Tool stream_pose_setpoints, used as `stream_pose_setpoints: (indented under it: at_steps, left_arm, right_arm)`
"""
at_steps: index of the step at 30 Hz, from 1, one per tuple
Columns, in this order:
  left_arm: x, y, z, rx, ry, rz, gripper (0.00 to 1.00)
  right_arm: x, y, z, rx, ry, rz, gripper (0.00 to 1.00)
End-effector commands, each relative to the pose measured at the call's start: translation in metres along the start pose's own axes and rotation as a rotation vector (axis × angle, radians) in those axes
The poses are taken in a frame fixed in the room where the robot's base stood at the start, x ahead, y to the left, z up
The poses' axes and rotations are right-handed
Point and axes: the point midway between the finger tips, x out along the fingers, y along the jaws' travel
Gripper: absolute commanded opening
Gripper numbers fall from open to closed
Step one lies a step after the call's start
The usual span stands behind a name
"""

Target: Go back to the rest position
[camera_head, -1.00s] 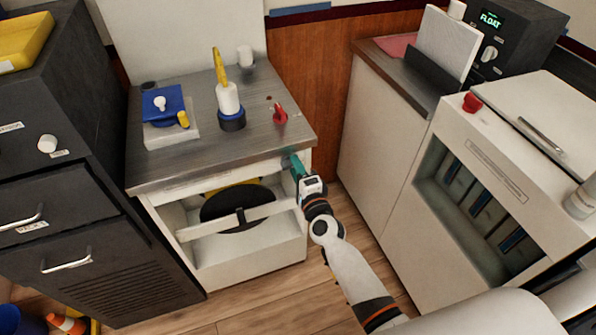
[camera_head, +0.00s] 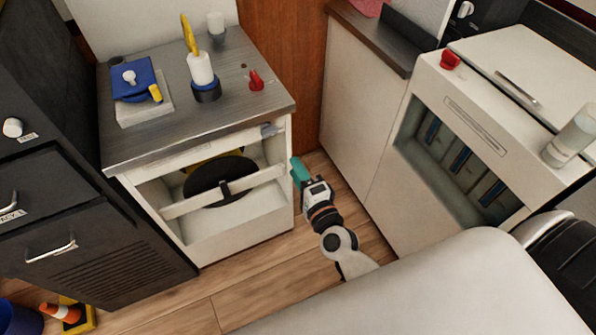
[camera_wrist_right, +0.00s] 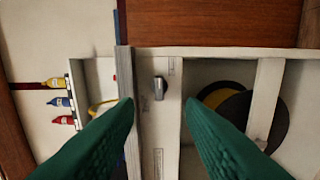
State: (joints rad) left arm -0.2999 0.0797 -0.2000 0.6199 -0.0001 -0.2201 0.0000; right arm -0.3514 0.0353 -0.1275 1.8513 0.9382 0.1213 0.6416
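My right gripper (camera_head: 298,169) has teal fingers and is in the air just right of the white cabinet's front edge, apart from it. In the right wrist view its two fingers (camera_wrist_right: 160,104) are spread with nothing between them, so it is open and empty. Beyond the gap between them a small metal latch (camera_wrist_right: 160,88) sits on a pale panel. In the head view this latch (camera_head: 271,129) is at the upper right of the cabinet front. My left gripper is not in view.
The white cabinet (camera_head: 245,225) has an open front with a black disc (camera_head: 205,190) behind a crossbar. A dark drawer unit (camera_head: 90,225) stands at left, a white cabinet with breaker slots (camera_head: 400,235) at right. Wooden floor (camera_head: 265,280) is clear between them.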

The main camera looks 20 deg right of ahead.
Motion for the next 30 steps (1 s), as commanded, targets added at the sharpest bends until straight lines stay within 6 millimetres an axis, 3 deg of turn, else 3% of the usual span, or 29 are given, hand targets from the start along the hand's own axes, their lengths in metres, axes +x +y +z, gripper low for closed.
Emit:
stream_pose_setpoints:
  at_steps: [12, 16, 20, 23, 26, 30]
  left_arm:
    - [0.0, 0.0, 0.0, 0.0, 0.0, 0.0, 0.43]
    - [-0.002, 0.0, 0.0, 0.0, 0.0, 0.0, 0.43]
    - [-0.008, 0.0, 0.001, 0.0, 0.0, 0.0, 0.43]
    - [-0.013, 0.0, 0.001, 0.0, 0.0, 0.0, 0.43]
    - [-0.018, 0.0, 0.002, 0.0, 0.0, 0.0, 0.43]
    - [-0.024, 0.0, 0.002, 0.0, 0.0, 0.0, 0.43]
  right_arm:
    - [0.0, -0.001, 0.0, -0.002, 0.0, -0.001, 0.36]
    - [-0.002, -0.023, -0.003, -0.066, 0.017, -0.053, 0.36]
    - [-0.016, -0.091, -0.011, -0.26, 0.085, -0.206, 0.36]
    - [-0.043, -0.162, -0.016, -0.463, 0.185, -0.365, 0.36]
    - [-0.083, -0.228, -0.016, -0.664, 0.312, -0.518, 0.36]
    - [-0.155, -0.308, -0.009, -0.919, 0.53, -0.714, 0.36]
